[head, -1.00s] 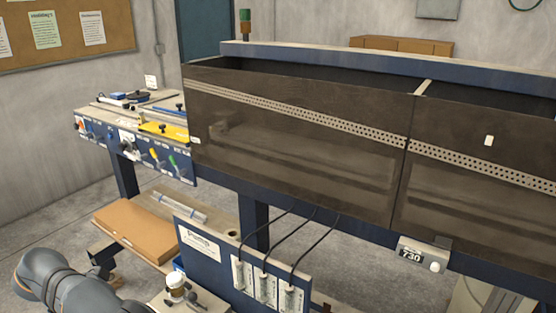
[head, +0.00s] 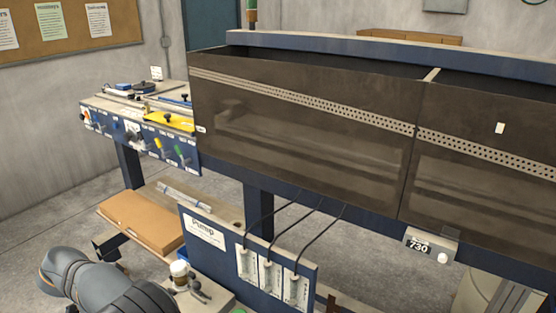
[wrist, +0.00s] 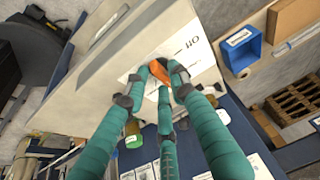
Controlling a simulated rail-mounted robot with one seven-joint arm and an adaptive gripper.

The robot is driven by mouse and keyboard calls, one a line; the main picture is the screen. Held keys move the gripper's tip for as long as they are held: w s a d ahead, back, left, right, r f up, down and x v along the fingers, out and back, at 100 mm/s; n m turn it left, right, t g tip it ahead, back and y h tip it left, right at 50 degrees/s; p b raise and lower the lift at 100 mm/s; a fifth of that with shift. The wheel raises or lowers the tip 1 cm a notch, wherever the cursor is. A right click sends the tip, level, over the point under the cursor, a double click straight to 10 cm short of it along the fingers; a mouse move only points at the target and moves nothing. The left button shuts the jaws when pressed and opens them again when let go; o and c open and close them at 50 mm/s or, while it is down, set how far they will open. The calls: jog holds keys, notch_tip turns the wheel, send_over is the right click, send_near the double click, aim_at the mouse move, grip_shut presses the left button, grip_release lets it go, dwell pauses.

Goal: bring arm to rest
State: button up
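My gripper (wrist: 161,80) shows in the wrist view, with three teal fingers with grey joints. Their tips come close together in front of a pale panel (wrist: 102,55). A small orange thing (wrist: 160,72) shows between the tips. I cannot tell whether the fingers touch it or it lies behind them. My grey arm shows at the lower left in the head view, and the gripper is out of that picture.
A cardboard box (head: 140,222) lies on a low shelf. The long machine with dark covers (head: 300,140) fills the right. The wrist view shows a blue bin (wrist: 240,50) and a pallet (wrist: 293,100).

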jog(key=shift+n+b, duration=0.6)
